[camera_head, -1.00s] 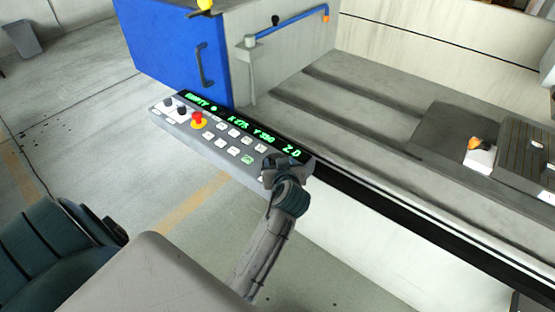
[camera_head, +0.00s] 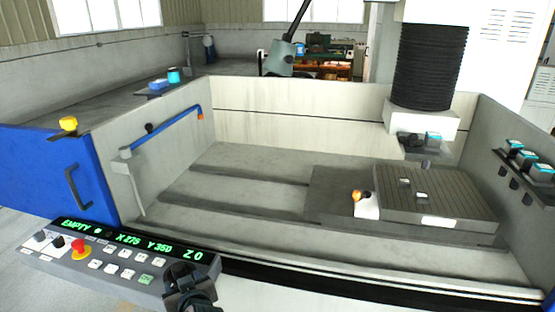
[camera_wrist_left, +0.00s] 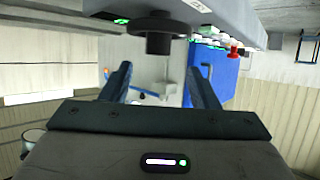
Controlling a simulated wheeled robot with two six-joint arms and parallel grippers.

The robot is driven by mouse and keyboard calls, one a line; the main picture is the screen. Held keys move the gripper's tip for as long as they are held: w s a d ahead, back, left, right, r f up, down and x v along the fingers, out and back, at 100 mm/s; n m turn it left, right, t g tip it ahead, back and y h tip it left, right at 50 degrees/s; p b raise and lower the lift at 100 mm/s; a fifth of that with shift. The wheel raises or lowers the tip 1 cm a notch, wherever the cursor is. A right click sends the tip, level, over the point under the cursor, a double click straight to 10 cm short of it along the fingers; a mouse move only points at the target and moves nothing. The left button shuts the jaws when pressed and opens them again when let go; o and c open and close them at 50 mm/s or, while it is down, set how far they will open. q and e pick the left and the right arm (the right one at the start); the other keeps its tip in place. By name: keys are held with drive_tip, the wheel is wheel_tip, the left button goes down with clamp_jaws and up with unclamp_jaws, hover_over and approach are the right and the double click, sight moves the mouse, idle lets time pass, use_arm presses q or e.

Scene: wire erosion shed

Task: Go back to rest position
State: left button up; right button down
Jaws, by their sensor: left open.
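My left gripper (camera_head: 188,275) is at the bottom of the head view, by the right end of the grey control panel (camera_head: 60,262). The panel has a green readout, a red stop button (camera_head: 79,246) and several white keys. In the left wrist view my left gripper's fingers (camera_wrist_left: 158,82) stand apart with nothing held between them. A dark round knob (camera_wrist_left: 158,38) on a grey housing shows just beyond the fingertips. A gap shows between fingers and knob, but I cannot judge its depth. My right gripper is in neither view.
The machine's blue door (camera_head: 50,175) is at left. The open work bay holds a slotted table (camera_head: 470,212) and a small white block with an orange top (camera_head: 366,208). A black bellows column (camera_head: 430,65) stands behind. Blue-topped parts (camera_head: 541,172) sit on a right-hand shelf.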

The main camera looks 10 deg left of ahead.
use_arm(q)
drive_tip(key=s+d+f+m+g+h, duration=0.1)
drive_tip(key=s+f+m+g+h, duration=0.15)
drive_tip(key=s, duration=0.65)
drive_tip(key=s+d+f+m+g+h, duration=0.2)
drive_tip(key=s+f+m+h, duration=0.15)
drive_tip(key=s, duration=0.45)
drive_tip(key=s+d+f+m+g+h, duration=0.1)
drive_tip(key=s+f+m+g+h, duration=0.2)
drive_tip(key=s, duration=0.6)
wheel_tip(320, 180, down, 29)
drive_tip(key=a+y, duration=0.1)
drive_tip(key=a, duration=0.2)
drive_tip(key=s+a+f+g, duration=0.1)
drive_tip(key=s+f, duration=1.6)
drive_tip(key=f, duration=0.4)
drive_tip(key=shift+s, duration=0.35)
drive_tip(key=shift+a+f, duration=0.1)
